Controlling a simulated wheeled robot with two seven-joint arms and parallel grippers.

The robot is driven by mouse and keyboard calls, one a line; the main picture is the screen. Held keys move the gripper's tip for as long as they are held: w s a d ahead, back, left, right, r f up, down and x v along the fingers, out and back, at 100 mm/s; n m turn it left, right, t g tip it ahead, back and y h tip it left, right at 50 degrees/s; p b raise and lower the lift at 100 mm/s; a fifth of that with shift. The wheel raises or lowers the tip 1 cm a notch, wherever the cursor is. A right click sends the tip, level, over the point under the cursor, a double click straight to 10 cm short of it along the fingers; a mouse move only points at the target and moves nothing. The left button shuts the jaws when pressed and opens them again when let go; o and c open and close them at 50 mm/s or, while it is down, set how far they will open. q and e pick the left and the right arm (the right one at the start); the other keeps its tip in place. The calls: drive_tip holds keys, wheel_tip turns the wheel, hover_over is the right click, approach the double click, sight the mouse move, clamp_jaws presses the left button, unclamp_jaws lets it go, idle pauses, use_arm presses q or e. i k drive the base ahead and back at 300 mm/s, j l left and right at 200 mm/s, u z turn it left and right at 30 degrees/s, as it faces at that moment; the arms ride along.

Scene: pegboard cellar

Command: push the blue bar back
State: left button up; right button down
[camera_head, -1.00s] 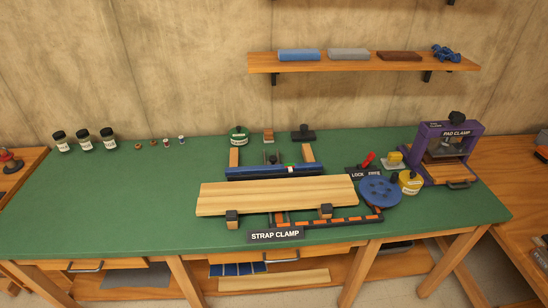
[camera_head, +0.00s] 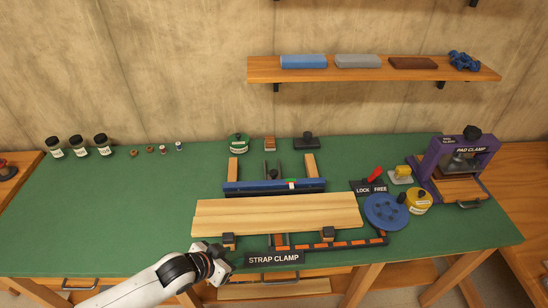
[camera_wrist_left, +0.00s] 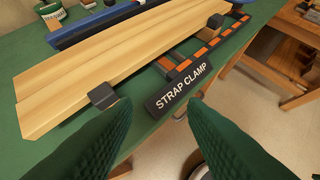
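The blue bar (camera_head: 250,188) lies across the green bench top behind a light wooden board (camera_head: 275,214). In the left wrist view the blue bar (camera_wrist_left: 88,24) shows at the top, beyond the board. My left gripper (camera_head: 218,268) is at the bench's front edge, in front of the board's left end and well short of the bar. The left wrist view shows its two green fingers (camera_wrist_left: 160,105) apart with nothing between them. My right gripper is in neither view.
The STRAP CLAMP sign (camera_head: 274,258) and an orange-marked strap (camera_head: 335,244) lie at the front. A blue wheel (camera_head: 386,211), a red LOCK/FREE lever (camera_head: 374,175) and a purple pad clamp (camera_head: 459,165) stand to the right. The bench's left side is mostly clear.

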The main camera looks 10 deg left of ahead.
sight(273, 183)
drive_tip(key=i, duration=1.05)
